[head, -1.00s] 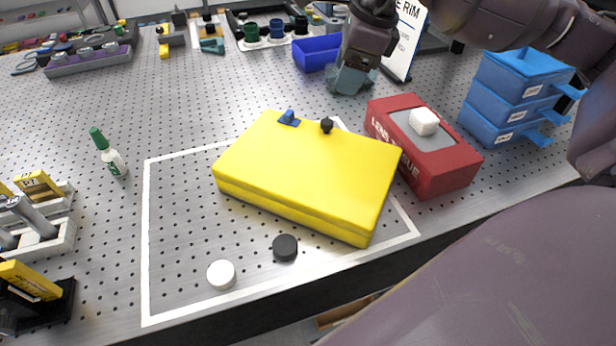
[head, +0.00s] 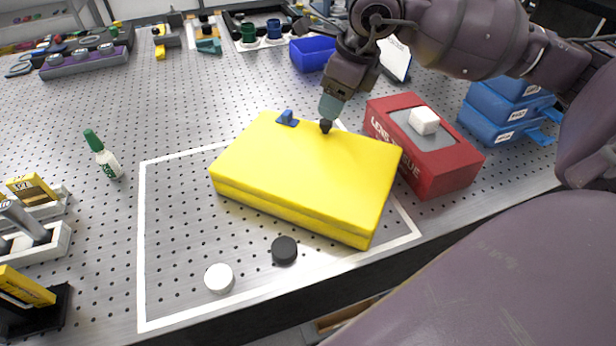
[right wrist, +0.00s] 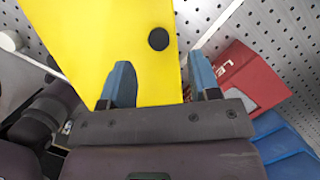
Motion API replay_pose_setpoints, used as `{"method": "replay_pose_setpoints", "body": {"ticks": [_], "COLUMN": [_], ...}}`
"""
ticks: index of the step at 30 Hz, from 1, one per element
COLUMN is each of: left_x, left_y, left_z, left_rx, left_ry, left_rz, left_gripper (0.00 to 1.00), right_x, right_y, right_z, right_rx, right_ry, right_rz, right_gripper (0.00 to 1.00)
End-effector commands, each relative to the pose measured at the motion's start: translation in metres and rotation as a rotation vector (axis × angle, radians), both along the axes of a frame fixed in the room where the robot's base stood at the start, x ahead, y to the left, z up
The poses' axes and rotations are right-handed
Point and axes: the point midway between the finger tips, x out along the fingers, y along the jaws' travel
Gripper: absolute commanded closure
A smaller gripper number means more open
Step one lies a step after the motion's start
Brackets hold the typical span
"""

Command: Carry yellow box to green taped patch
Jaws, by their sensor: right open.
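The large flat yellow box (head: 300,175) lies on the perforated metal table, partly inside a white taped outline (head: 141,235). I see no green taped patch. My left gripper is not in view.
A red box (head: 440,165) with a white block (head: 424,121) stands close right of the yellow box. Blue drawers (head: 500,120) are farther right. A white disc (head: 219,278) and a black disc (head: 284,250) lie in front.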

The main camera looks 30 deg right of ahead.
Motion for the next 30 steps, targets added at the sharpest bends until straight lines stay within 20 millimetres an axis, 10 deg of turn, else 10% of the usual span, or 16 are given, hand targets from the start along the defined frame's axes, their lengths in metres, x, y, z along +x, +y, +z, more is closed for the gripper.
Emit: {"method": "replay_pose_setpoints", "body": {"ticks": [19,30], "left_x": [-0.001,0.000], "left_y": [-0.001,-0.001], "left_z": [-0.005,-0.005], "left_rx": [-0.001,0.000], "left_ry": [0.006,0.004], "left_rz": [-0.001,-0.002], "left_gripper": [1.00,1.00], "right_x": [0.011,0.011], "right_y": [0.008,0.008], "right_z": [-0.044,-0.044], "right_rx": [0.001,0.001], "right_ry": [0.001,0.001], "right_rz": [0.000,0.000], "right_gripper": [0.44,1.00]}}
